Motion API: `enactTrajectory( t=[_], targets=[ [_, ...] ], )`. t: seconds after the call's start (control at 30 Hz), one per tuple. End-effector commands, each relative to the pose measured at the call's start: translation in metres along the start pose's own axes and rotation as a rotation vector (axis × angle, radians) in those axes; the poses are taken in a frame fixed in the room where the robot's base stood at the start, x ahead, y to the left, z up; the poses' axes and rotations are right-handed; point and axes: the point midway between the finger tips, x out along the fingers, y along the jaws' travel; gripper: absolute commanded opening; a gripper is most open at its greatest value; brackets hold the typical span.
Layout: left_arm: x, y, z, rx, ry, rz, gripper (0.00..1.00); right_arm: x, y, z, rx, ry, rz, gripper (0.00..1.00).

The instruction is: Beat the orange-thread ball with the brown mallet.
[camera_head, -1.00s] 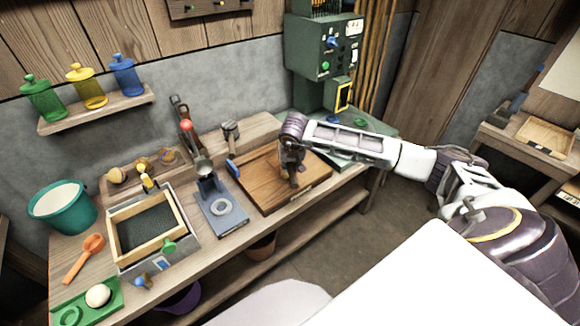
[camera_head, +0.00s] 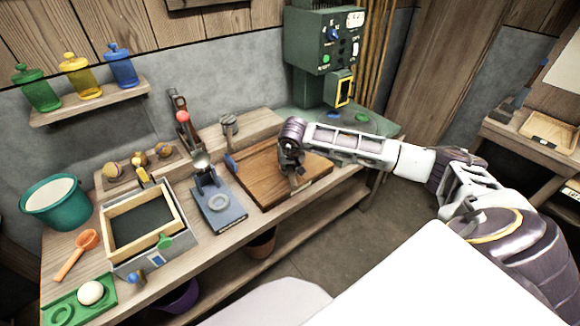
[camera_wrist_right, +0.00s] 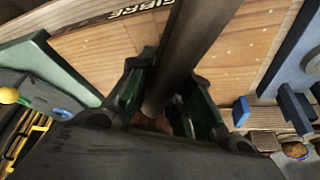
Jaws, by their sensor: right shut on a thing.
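My right gripper (camera_head: 292,172) is over the wooden board at the right of the bench. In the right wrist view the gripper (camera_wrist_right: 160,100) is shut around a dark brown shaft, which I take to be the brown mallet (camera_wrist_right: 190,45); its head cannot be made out. Several thread-wound balls sit on the wooden rack at the back left: a left ball (camera_head: 111,169), a middle ball (camera_head: 138,159) and a right ball (camera_head: 165,152). Their thread colours are too small to tell apart surely. My left gripper is not in view.
The wooden board (camera_head: 258,178) carries lettering on its front edge. Left of it are a blue-grey stand (camera_head: 222,212), a wood-framed box (camera_head: 125,262) and a teal bucket (camera_head: 62,208). A green machine (camera_head: 318,60) stands at the back right.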

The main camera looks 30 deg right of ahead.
Motion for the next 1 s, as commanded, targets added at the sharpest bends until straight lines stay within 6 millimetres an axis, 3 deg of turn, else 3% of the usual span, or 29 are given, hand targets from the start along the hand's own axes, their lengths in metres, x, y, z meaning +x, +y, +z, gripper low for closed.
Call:
enactTrajectory(
  t=[0.17, 0.5, 1.0],
  targets=[
    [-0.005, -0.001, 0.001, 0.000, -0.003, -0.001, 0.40, -0.006, 0.000, -0.003, 0.000, 0.000, 0.000, 0.00],
    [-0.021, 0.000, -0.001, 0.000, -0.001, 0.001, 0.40, -0.037, 0.000, -0.016, 0.000, 0.001, 0.000, 0.00],
    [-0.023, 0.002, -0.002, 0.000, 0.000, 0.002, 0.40, -0.043, 0.000, -0.018, 0.000, 0.000, 0.000, 0.00]
  ],
)
